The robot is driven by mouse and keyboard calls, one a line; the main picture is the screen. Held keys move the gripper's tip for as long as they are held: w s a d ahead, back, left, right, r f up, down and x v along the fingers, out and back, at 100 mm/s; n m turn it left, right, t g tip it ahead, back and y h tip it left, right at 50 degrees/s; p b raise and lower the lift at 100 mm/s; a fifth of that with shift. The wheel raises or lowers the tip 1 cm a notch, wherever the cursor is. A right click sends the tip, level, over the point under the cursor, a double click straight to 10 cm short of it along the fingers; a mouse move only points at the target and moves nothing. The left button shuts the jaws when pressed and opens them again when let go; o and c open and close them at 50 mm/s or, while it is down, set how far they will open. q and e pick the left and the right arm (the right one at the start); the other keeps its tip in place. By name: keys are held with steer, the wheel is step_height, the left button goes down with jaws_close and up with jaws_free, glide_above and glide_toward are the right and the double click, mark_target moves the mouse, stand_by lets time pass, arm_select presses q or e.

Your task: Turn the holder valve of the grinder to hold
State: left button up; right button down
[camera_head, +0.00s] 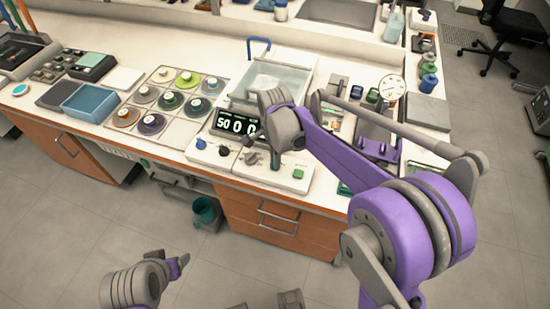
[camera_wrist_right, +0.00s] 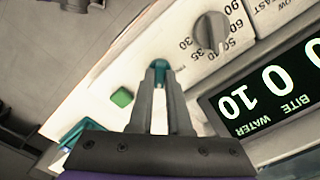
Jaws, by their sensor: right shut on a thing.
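The grinder's white control panel (camera_head: 240,176) lies along the bench's front edge, with a lit digital display (camera_head: 237,125). The holder valve, a small teal knob (camera_wrist_right: 160,66), sits on the panel between the tips of my right gripper (camera_wrist_right: 160,78) in the right wrist view. That gripper (camera_head: 275,160) is shut on the valve. In the head view the gripper and wrist largely cover the valve; I cannot read its hold mark. My left gripper (camera_head: 181,263) is low in front of the bench, apart from everything; its opening is unclear.
A grey dial (camera_wrist_right: 211,32) and a green button (camera_wrist_right: 122,97) are close to the valve. Left on the bench are a tray of coloured discs (camera_head: 170,100) and a blue box (camera_head: 90,102). A round gauge (camera_head: 391,88) stands to the right. The floor in front is mostly clear.

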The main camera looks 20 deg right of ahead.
stand_by(0.3)
steer(key=c, duration=0.9)
jaws_free()
steer(key=shift+o, duration=0.2)
steer(key=shift+r, duration=0.1)
step_height(320, 180, up, 11)
steer(key=p, duration=0.1)
steer(key=shift+f, duration=0.2)
steer(key=s+d+n+t+p, duration=0.2)
steer(key=s+n, duration=0.6)
steer(key=s, duration=0.2)
steer(key=s+d+f+n+t+p, duration=0.1)
steer(key=s+d+n+t+p, duration=0.1)
steer(key=s+n, duration=0.6)
steer(key=s+t+p, duration=0.1)
steer(key=s, duration=0.2)
steer(key=shift+s+d+f+p, duration=0.2)
steer(key=shift+f+p, duration=0.05)
steer(key=shift+p, duration=0.05)
